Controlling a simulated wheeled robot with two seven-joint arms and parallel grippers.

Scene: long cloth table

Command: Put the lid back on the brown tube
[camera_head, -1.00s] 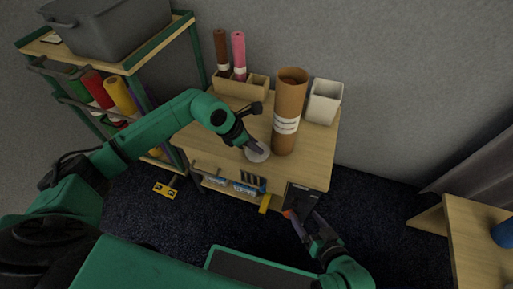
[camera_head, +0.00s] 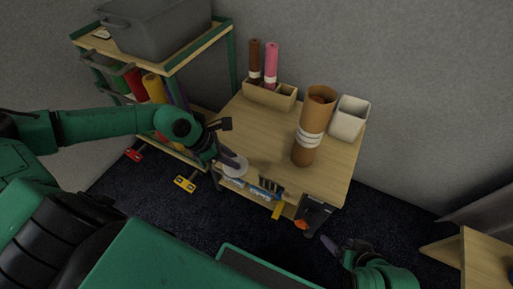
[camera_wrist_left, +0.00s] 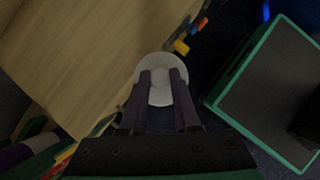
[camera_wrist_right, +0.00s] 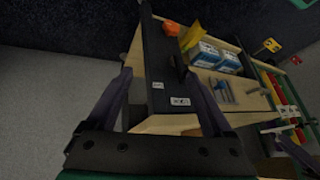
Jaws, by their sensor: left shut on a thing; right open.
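The brown tube (camera_head: 314,118) stands upright on the wooden table near the white bin, with a white label around it. Its top is open and dark inside. The white round lid (camera_head: 236,166) is at the table's front left edge in the head view. My left gripper (camera_head: 234,162) is shut on the lid; in the left wrist view the lid (camera_wrist_left: 160,72) sits between the fingertips. My right gripper (camera_head: 332,243) is open and empty in front of the table, low near its right front side. The right wrist view shows its fingers apart, facing the table's side.
The wooden table (camera_head: 262,128) has free room left of the tube. A holder (camera_head: 268,95) with brown and pink rolls stands at the back. The white bin (camera_head: 349,119) is close to the tube's right. A green shelf (camera_head: 158,60) with a grey crate is at left.

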